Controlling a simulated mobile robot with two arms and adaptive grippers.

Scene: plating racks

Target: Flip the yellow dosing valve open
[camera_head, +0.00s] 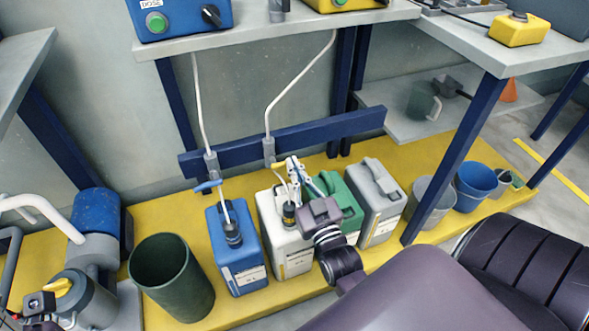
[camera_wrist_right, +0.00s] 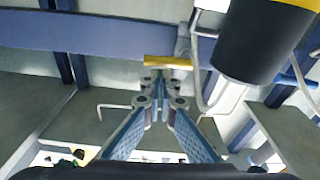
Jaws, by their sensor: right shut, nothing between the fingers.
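The yellow dosing valve handle (camera_head: 279,166) sits on the thin pipe above the white canister (camera_head: 272,225), partly hidden by my right gripper (camera_head: 294,166). In the right wrist view the yellow handle (camera_wrist_right: 168,62) is a short bar lying crosswise just beyond the fingertips of my right gripper (camera_wrist_right: 160,84). Its fingers are shut with nothing between them. Whether the tips touch the handle I cannot tell.
A blue valve handle (camera_head: 208,186) stands left, above a blue canister (camera_head: 236,248). Green (camera_head: 338,205) and grey canisters (camera_head: 380,210) stand to the right. A dark cylinder (camera_wrist_right: 262,40) is close to the right fingers. A blue rail (camera_head: 335,132) runs behind.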

